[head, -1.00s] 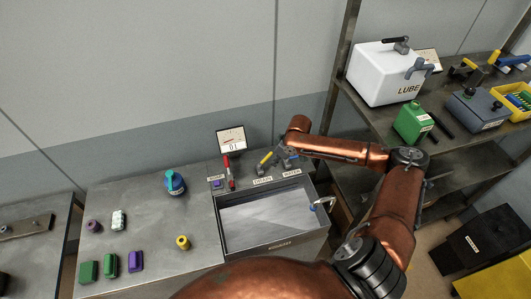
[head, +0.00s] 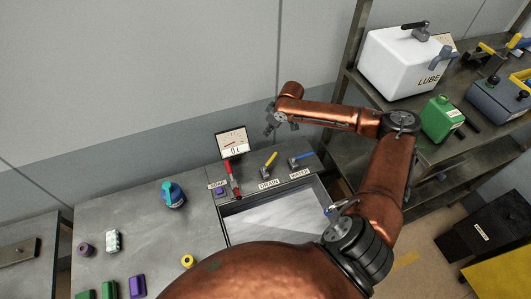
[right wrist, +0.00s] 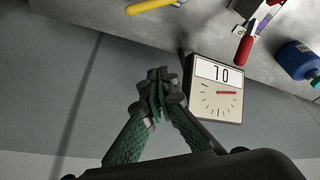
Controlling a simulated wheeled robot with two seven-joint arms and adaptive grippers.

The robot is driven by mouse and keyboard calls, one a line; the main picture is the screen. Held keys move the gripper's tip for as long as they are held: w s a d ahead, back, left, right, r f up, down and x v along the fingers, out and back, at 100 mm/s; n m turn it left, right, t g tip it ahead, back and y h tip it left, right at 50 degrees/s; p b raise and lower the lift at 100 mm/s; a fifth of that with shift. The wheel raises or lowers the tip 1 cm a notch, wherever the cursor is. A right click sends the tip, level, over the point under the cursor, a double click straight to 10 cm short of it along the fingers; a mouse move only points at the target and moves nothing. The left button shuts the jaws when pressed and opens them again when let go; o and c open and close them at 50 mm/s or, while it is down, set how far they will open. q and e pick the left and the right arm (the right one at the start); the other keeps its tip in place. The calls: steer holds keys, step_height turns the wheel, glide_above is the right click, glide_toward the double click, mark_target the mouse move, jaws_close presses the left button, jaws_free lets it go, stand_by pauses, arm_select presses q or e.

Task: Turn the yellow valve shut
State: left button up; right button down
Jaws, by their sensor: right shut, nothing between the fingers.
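The yellow valve handle (head: 270,159) stands above the DRAIN label at the back of the sink, slanting up to the right. Part of it also shows at the top edge of the right wrist view (right wrist: 150,7). My right gripper (head: 271,126) is above and behind the valve, in front of the wall, apart from the handle. In the right wrist view its fingers (right wrist: 158,78) are shut together with nothing between them. My left gripper is not in view.
A red lever (head: 232,180) and a gauge (head: 232,143) are left of the valve. A blue handle (head: 301,158) above the WATER label is to its right. The sink basin (head: 225,232) lies in front. A blue bottle (head: 173,195) stands on the left counter.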

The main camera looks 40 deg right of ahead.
mark_target(270, 161)
steer(key=b+x, duration=0.1)
steer(key=x, duration=0.4)
steer(key=s+b+x, duration=0.1)
steer(key=x, duration=0.4)
steer(key=s+d+b+x, duration=0.1)
steer(key=x, duration=0.3)
steer(key=shift+b+x, duration=0.35)
steer(key=shift+x, duration=0.45)
steer(key=s, duration=0.1)
steer(key=s+p, duration=0.1)
steer(key=s+d, duration=0.1)
steer(key=shift+s+d+f, duration=0.15)
steer(key=shift+f, duration=0.2)
steer(key=shift+s+d+f, duration=0.1)
steer(key=shift+s, duration=0.25)
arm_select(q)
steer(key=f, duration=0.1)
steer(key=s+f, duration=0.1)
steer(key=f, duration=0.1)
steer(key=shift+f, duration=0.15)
arm_select(e)
steer(key=shift+f, duration=0.1)
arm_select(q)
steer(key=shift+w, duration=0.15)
